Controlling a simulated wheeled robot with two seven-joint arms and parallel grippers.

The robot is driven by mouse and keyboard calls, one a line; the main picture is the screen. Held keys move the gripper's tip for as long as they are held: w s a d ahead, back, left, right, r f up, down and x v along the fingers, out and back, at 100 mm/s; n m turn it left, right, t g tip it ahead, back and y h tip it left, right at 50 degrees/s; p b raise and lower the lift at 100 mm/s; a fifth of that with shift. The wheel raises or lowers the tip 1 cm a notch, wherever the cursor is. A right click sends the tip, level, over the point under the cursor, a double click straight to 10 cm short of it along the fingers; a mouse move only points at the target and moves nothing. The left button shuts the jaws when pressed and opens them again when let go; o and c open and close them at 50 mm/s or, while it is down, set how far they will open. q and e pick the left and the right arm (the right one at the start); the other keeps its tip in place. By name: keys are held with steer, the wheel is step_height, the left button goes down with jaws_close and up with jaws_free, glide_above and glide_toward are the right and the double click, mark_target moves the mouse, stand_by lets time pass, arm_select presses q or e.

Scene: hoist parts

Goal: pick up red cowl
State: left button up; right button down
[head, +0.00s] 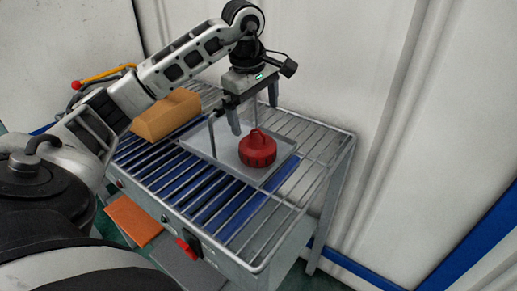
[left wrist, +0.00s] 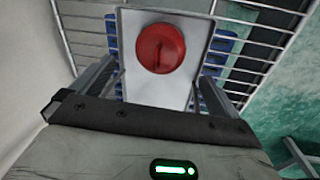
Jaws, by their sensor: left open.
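The red cowl (head: 257,149) is a round, ribbed red part with a loop on top. It sits upright on a grey metal tray (head: 200,143) on the wire rack. My left gripper (head: 254,112) is open and empty above the tray, with its fingers pointing down, apart from the cowl. In the left wrist view the cowl (left wrist: 160,48) shows from above, beyond and between the two fingers (left wrist: 150,85), on the pale tray (left wrist: 160,92). My right gripper is not in either view.
The wire rack table (head: 318,150) has blue strips under its bars. A tan block (head: 167,115) stands at the rack's left, beside the tray. An orange piece (head: 133,219) lies below the front edge. A white wall (head: 350,60) rises behind the table.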

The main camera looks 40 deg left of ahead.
mark_target(258, 143)
arm_select(q)
steer(key=f, duration=0.3)
steer(key=shift+w+f, duration=0.15)
steer(key=shift+w, duration=0.1)
steer(key=shift+w+a+f+p, duration=0.1)
steer(key=shift+w+f+p, duration=0.1)
steer(key=shift+f, duration=1.15)
steer(key=shift+w+f+p, duration=0.1)
steer(key=shift+f+p, duration=0.05)
steer(key=shift+f, duration=1.2)
steer(key=shift+s, duration=0.1)
steer(key=c, duration=1)
